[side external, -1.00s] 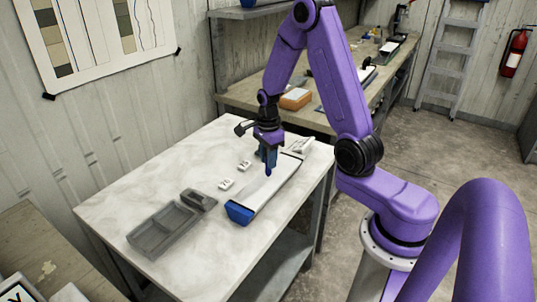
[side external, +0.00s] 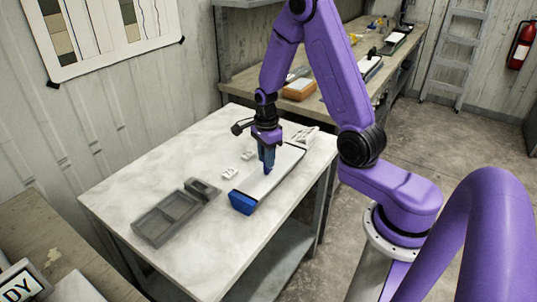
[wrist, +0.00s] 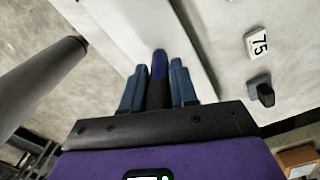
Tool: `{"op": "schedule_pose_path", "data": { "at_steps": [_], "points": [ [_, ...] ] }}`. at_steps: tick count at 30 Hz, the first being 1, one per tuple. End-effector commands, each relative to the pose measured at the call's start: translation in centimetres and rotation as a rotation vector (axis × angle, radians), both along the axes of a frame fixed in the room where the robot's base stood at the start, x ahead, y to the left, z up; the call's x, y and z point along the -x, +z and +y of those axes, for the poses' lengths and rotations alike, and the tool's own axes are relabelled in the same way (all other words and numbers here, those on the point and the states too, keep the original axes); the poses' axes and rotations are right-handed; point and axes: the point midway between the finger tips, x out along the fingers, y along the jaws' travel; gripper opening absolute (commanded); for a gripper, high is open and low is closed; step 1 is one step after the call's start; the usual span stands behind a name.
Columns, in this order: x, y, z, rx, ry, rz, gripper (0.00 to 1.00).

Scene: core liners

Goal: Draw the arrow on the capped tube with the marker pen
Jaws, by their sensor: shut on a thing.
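The capped tube (side external: 277,175) lies on the table as a long white half-round piece with a blue cap (side external: 243,203) at its near end. It also shows as a pale band in the wrist view (wrist: 132,22). My gripper (side external: 267,158) is over the tube, pointing down, its fingers (wrist: 157,88) shut on the marker pen. The blue end of the marker pen (wrist: 159,62) sticks out past the fingers over the white surface. I cannot tell whether its tip touches the tube. No arrow is visible on the tube.
A grey compartment tray (side external: 165,222) stands at the near left, with a small dark block (side external: 203,190) beside it. A white item (side external: 305,135) lies near the far end. The table's left is clear.

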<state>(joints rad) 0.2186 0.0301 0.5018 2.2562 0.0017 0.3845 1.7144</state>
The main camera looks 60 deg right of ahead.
Motion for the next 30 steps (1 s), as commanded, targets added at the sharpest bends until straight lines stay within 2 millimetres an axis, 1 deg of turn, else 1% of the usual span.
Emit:
{"op": "schedule_pose_path", "data": {
  "at_steps": [30],
  "points": [
    [0.0,0.0,4.2,0.0,0.002,0.001,0.0]
  ]
}}
